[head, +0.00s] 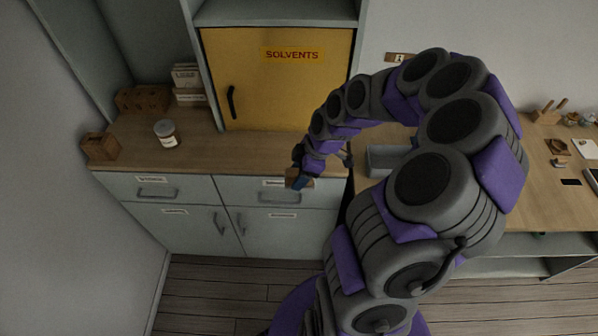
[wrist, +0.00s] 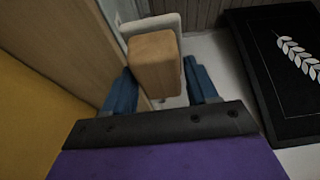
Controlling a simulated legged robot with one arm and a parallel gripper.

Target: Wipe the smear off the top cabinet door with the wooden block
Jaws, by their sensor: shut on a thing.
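My gripper (head: 299,181) is in front of the counter's front edge, near the right-hand drawer. In the wrist view its blue fingers (wrist: 160,92) are shut on the wooden block (wrist: 154,60), a plain brown block held between them. In the head view only a little brown of the block shows by the fingers. The yellow cabinet door (head: 272,85) with a "SOLVENTS" label stands shut above the counter, with a black handle on its left. I see no clear smear on it; my arm covers part of its lower right.
The wooden counter (head: 190,148) holds a jar (head: 166,133), a wooden holder (head: 99,146) and small boxes at the left. Grey drawers and doors (head: 190,230) are below. A desk (head: 545,200) with small items is at the right. A dark mat (wrist: 275,75) shows in the wrist view.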

